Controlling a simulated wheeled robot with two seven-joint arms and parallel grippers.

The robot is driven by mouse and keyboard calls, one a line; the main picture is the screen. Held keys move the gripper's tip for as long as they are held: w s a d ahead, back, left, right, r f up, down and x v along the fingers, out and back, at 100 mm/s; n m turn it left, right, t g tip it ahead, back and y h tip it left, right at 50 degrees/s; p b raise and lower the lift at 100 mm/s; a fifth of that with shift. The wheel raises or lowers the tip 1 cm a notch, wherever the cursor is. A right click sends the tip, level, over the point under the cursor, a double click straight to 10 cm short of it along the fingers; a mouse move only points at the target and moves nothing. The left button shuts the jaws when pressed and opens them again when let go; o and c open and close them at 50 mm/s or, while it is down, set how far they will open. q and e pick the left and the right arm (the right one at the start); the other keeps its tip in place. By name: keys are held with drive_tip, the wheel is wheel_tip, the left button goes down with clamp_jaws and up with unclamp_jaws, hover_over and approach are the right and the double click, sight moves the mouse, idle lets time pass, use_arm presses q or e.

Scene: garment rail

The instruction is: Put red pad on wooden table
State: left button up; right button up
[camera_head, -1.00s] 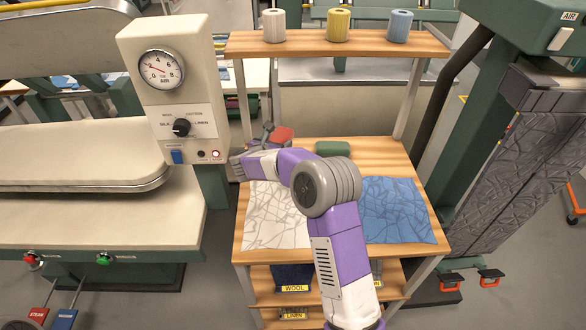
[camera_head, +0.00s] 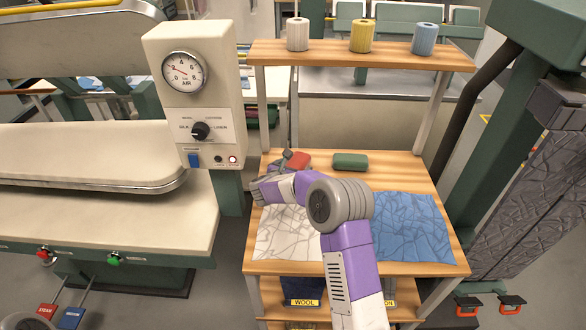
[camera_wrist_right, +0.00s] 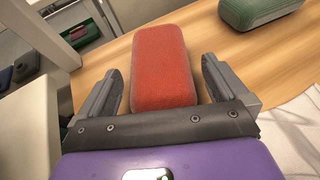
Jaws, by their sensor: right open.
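The red pad (camera_head: 299,161) lies on the wooden table (camera_head: 400,180) near its far left corner. In the right wrist view the red pad (camera_wrist_right: 160,68) rests flat between the two fingers of my right gripper (camera_wrist_right: 161,75), with a gap on both sides. My right gripper (camera_head: 284,161) is open around the pad, low at the tabletop; in the head view, part of it is hidden by its own wrist. My left gripper is not in view.
A green pad (camera_head: 350,161) lies to the right of the red pad. White cloth (camera_head: 285,235) and blue cloth (camera_head: 412,228) cover the table's front. A pressing machine with a gauge (camera_head: 184,72) stands close on the left. Thread cones (camera_head: 362,36) stand on the upper shelf.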

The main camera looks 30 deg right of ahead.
drive_tip(key=p+v, duration=0.1)
drive_tip(key=v, duration=1.1)
drive_tip(key=shift+f+p, duration=0.1)
drive_tip(key=shift+p, duration=0.3)
